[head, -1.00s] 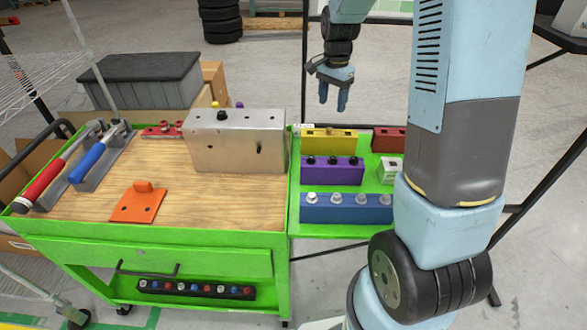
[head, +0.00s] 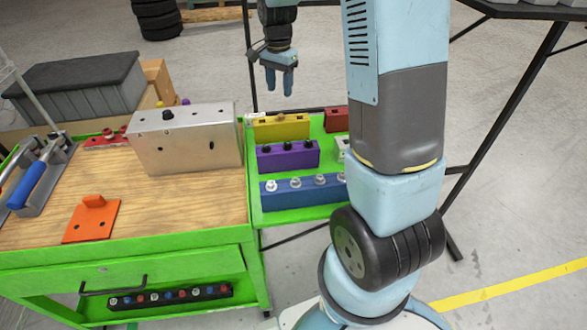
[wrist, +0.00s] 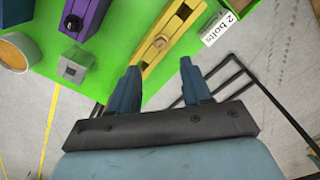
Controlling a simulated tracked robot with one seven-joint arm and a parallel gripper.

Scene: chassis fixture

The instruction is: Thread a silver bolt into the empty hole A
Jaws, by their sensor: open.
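Several silver bolts stand upright in a blue block (head: 300,196) on the green side shelf; one is the leftmost silver bolt (head: 271,186). A grey metal chassis box (head: 188,142) stands on the cart's wooden top. My gripper (head: 279,84) hangs above and behind the shelf, pointing down. In the wrist view the gripper (wrist: 160,82) is open with nothing between the fingers, near the yellow block (wrist: 160,50).
A purple block (head: 288,158) with black bolts and a red block (head: 336,119) share the shelf. An orange bracket (head: 90,222) and blue-handled tool (head: 30,182) lie on the cart top. A "2 bolts" label (wrist: 220,27) is beside the yellow block. Open floor lies right.

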